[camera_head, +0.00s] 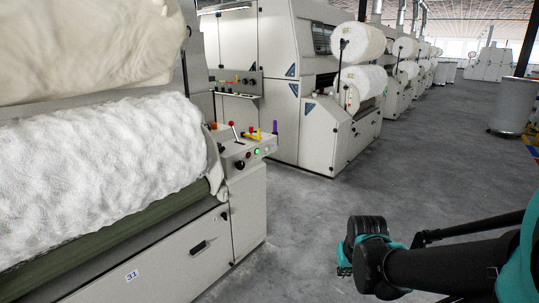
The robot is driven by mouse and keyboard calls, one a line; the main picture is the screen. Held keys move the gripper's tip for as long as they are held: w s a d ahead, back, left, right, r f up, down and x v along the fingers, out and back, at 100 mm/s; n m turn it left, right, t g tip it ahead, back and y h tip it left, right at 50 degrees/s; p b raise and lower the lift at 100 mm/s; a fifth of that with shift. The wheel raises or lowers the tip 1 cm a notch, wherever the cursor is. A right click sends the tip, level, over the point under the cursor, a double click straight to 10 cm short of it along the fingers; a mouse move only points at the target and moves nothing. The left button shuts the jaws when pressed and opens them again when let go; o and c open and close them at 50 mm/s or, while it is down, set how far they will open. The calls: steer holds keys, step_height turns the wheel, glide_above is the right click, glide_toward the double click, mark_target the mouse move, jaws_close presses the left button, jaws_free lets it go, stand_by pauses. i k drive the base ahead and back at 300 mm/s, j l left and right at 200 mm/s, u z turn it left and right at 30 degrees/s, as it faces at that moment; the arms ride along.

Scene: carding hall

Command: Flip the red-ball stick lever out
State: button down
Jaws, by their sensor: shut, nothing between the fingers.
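The red-ball stick lever (232,127) stands on top of the small control box at the end of the near machine, left of the picture's middle. Its thin stick leans up and left to the red ball. My gripper (345,270), shut and empty, is at the left end of my black and teal arm, low in the picture. Its fingers are small and mostly hidden by the arm. It is right of and below the lever, well apart from it, with open floor between.
The control box (243,153) also bears yellow and purple handles, a dark knob and lit buttons. The near machine (175,262), with a white fibre roll (95,165), fills the left. Another machine (285,120) stands behind. Grey floor (420,165) is clear at right; a drum (511,105) stands beyond.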

mark_target(231, 124)
steer(key=i+l+u, duration=0.1)
steer(key=i+u, duration=0.15)
steer(key=i, duration=0.35)
steer(key=i+l+u, duration=0.3)
steer(key=i, duration=0.3)
steer(key=i+l+u, duration=0.25)
steer(key=i, duration=0.35)
steer(key=i+l+u, duration=0.3)
steer(key=i+l, duration=0.2)
steer(key=i, duration=0.05)
